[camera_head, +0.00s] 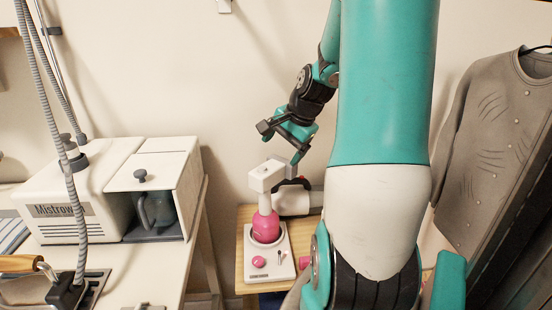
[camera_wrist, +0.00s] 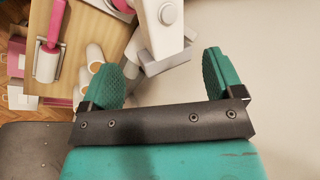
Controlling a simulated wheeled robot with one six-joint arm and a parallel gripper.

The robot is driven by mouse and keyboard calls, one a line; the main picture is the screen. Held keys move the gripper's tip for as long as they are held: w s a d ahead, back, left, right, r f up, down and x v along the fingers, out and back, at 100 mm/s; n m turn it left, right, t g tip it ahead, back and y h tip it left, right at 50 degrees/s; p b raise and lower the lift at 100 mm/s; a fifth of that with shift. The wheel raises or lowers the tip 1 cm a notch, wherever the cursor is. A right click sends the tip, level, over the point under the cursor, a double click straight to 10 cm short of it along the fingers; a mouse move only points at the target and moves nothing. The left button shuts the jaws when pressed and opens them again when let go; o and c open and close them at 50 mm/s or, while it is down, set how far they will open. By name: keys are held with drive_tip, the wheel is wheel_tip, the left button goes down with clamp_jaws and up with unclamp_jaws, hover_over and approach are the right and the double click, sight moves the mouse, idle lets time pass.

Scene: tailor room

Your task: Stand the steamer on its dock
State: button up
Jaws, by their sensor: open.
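The steamer (camera_head: 266,177), with a white head and a pink round body, stands upright at the small wooden table. Its pink lower part sits within the round ring of the white dock (camera_head: 282,270), which has a pink knob on its front. My gripper (camera_head: 284,146) is just above and behind the steamer's head, open and empty, apart from it as far as I can tell. In the wrist view, a white body with a round knob, apparently the steamer (camera_wrist: 163,35), shows beyond and between the open fingers (camera_wrist: 165,68). The dock cannot be clearly made out there.
A white cylinder (camera_head: 291,203) with a dark and red handle lies behind the dock. A pink roller (camera_wrist: 47,62) lies on the wooden table (camera_wrist: 80,25). A white machine (camera_head: 75,195) stands on the left counter. A grey jacket (camera_head: 500,150) hangs at right.

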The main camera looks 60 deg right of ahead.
drive_tip(key=w+a+r+n+g+y, duration=0.1)
drive_tip(key=a+r+n+y, duration=0.1)
drive_tip(key=a+n, duration=0.75)
drive_tip(key=w+a+r+n+g+y, duration=0.1)
drive_tip(key=a+n, duration=0.3)
drive_tip(key=a, duration=1.1)
drive_tip(key=s+a+n+g+y, duration=0.1)
drive_tip(key=s+a+n+g, duration=0.2)
drive_tip(key=s+a+n, duration=0.9)
drive_tip(key=a+r, duration=0.1)
drive_tip(key=a, duration=0.1)
drive_tip(key=shift+a, duration=0.3)
